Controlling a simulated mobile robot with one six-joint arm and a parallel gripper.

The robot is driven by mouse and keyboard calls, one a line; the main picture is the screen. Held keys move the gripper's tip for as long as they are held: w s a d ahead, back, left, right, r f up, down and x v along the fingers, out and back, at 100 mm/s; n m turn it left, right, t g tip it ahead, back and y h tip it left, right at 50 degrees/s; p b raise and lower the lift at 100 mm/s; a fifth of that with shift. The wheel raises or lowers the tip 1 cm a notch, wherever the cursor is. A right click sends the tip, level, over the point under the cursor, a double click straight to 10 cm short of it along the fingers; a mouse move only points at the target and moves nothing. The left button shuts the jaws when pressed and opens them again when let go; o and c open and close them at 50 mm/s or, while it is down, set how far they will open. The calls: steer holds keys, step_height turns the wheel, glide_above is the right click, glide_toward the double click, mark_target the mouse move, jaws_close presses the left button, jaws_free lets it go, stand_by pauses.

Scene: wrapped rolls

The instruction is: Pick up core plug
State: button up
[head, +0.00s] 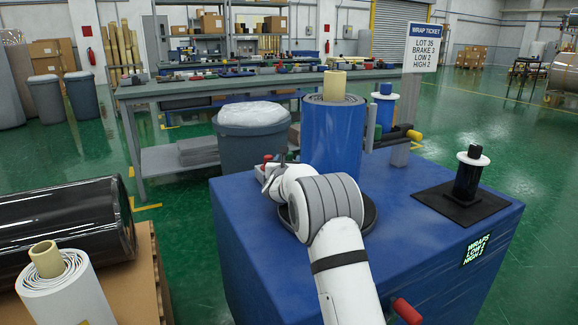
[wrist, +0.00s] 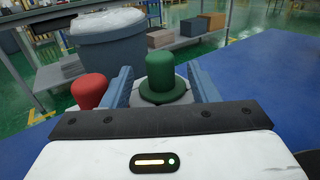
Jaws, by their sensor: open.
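In the wrist view a green plug (wrist: 160,75) with a round cap and wide flange stands upright between the two fingers of my gripper (wrist: 159,70). The fingers are apart, with a gap visible on both sides of the green plug. A red plug (wrist: 89,90) stands just outside the left finger. Which of them is the core plug is not marked. In the head view my gripper (head: 273,167) is low at the back left of the blue-covered table, partly behind my arm. The red plug (head: 267,159) shows there only as a small patch; the green plug is hidden.
A blue wrapped roll (head: 331,135) with a tan core stands behind my arm. A dark spool (head: 467,175) stands on a black plate at right. The blue table's (head: 400,235) front right is mostly clear.

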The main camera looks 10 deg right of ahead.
steer(key=shift+w+d, duration=0.25)
steer(key=shift+w, duration=0.45)
steer(key=c, duration=1)
